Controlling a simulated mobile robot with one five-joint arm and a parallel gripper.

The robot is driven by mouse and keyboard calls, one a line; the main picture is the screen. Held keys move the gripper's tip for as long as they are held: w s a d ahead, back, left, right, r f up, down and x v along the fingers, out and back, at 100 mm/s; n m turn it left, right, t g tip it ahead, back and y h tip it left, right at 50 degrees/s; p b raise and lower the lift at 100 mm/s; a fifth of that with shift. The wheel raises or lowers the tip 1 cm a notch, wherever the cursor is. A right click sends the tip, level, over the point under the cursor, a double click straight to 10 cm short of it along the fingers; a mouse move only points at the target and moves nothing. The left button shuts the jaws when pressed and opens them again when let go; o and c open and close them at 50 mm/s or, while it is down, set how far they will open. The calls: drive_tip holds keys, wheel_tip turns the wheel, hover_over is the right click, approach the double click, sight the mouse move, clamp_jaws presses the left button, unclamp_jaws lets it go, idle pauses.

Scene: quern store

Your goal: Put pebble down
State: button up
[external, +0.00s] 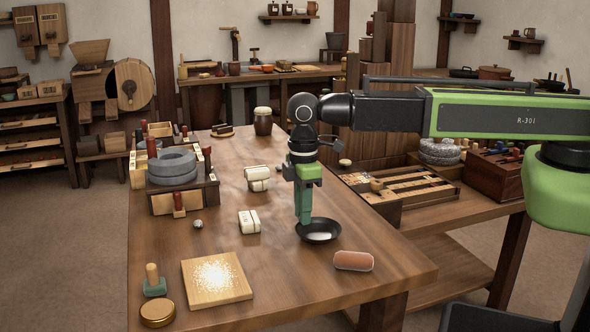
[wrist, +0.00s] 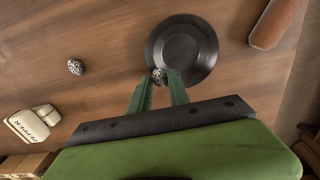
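A small black-and-white speckled pebble (wrist: 158,76) sits between the tips of my gripper (wrist: 160,80), which looks closed on it from both sides. In the external view my gripper (external: 303,217) points straight down at the left rim of a dark round dish (external: 318,238); the held pebble cannot be made out there. In the wrist view the pebble overlaps the lower left rim of the dish (wrist: 181,48); how high it is above it I cannot tell. A second speckled pebble (wrist: 75,66) lies apart on the table, also in the external view (external: 197,224).
A pinkish-brown rounded block (external: 353,261) lies right of the dish. White wrapped packets (external: 249,221) lie to its left. Bare wood lies in front of the dish.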

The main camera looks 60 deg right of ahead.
drive_tip(key=o, duration=0.3)
drive_tip(key=shift+o, duration=0.2)
wheel_tip(320, 180, up, 12)
drive_tip(key=p, duration=1.2)
drive_tip(key=shift+r, duration=0.2)
drive_tip(key=s+d+m, duration=0.3)
drive_tip(key=d+m, duration=0.1)
drive_tip(key=d, duration=0.9)
drive_tip(key=s+d+m, duration=0.3)
drive_tip(key=d+m, duration=0.2)
drive_tip(key=d, duration=0.8)
drive_tip(key=shift+s, duration=0.4)
